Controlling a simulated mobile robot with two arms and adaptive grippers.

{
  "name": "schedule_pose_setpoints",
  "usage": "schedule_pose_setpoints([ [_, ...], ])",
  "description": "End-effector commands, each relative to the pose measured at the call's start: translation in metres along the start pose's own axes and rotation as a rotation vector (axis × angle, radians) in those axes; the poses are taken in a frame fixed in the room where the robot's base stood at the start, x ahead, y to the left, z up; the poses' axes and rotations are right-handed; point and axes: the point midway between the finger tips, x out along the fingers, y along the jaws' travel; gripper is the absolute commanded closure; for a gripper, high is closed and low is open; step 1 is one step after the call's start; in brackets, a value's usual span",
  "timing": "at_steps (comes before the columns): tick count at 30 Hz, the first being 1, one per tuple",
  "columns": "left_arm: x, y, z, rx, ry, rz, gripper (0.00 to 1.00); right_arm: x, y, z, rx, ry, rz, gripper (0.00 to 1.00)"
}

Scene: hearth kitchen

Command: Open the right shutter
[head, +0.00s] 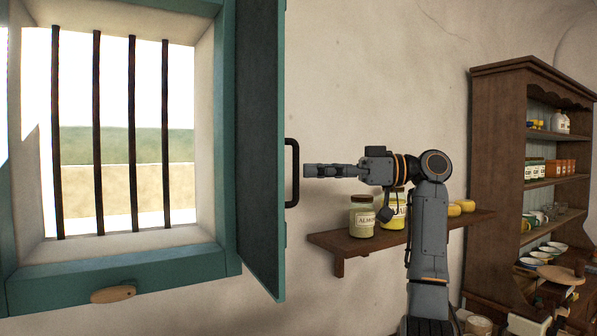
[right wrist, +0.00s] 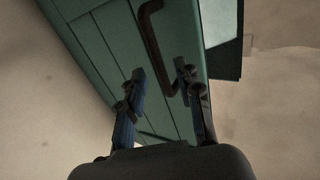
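The right shutter (head: 262,150) is a tall teal panel on the right side of the window. It stands swung out from the frame into the room, and the window opening is uncovered. Its black bar handle (head: 291,172) is on the outer edge; the handle also shows in the right wrist view (right wrist: 152,38). My right gripper (head: 307,170) points left at the handle, with a small gap in the head view. In the right wrist view its fingers (right wrist: 160,72) are spread, with the handle's lower end near the space between them. My left gripper is out of view.
A wall shelf (head: 345,241) with jars (head: 362,216) is below and behind my right forearm. A tall wooden dresser (head: 497,150) with crockery stands at the right. Dark bars (head: 132,130) cross the window. A wooden knob (head: 113,294) is on the lower frame.

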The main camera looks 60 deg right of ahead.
Motion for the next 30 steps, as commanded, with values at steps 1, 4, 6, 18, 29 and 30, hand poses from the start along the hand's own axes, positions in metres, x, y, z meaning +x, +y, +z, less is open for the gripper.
schedule_pose_setpoints([
  [1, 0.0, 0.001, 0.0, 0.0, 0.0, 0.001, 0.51, -0.013, 0.0, -0.001, 0.001, 0.001, 0.003, 0.66],
  [4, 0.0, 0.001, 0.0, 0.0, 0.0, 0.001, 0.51, -0.034, 0.0, -0.001, 0.001, 0.002, 0.002, 0.66],
  [6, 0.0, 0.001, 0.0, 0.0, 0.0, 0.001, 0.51, -0.048, -0.001, -0.001, -0.001, 0.003, 0.002, 0.66],
  [18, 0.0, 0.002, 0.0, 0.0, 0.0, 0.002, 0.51, -0.077, -0.001, 0.0, -0.001, 0.001, 0.0, 0.66],
  [29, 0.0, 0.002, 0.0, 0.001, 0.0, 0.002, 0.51, -0.077, -0.001, 0.0, -0.001, 0.001, 0.0, 0.66],
  [30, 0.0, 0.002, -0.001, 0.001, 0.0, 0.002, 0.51, -0.077, -0.001, 0.0, -0.001, 0.0, 0.0, 0.66],
])
